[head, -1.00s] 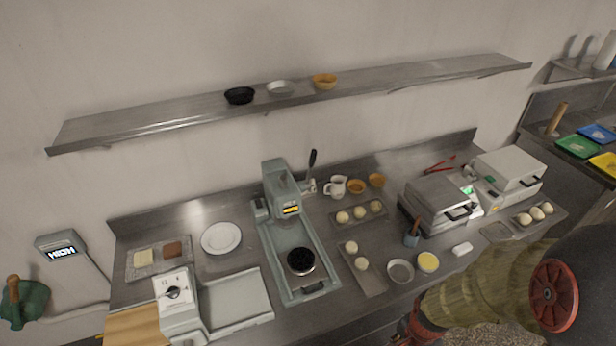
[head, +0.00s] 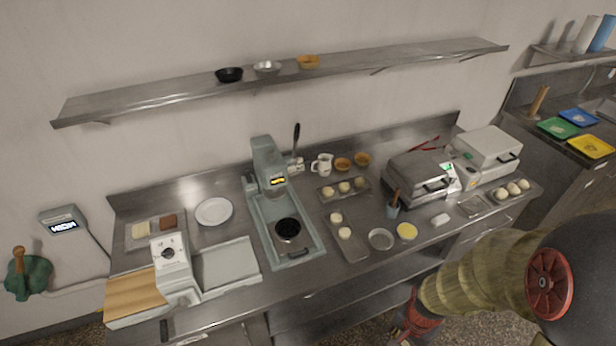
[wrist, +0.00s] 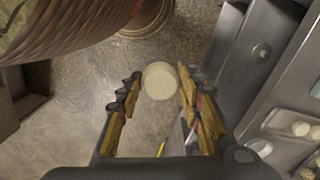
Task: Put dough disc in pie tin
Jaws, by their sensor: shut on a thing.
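My gripper (wrist: 160,88) shows in the wrist view with its two fingers on either side of a pale round dough disc (wrist: 160,79), shut on it, above the floor in front of the counter. In the head view only part of my wrist shows at the bottom edge, and the disc is not visible there. A black tin (head: 288,228) sits on the sliding bed of the grey press (head: 268,175). A black tin (head: 229,75), a silver tin (head: 267,69) and an orange-brown tin (head: 308,62) stand on the wall shelf. Which one is the pie tin I cannot tell.
Dough balls sit on trays (head: 355,253) right of the press. An empty-looking metal bowl (head: 381,240) and a bowl of yellow filling (head: 406,231) stand near the front edge. A white plate (head: 214,211) is left of the press. Closed grills (head: 417,176) stand at right.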

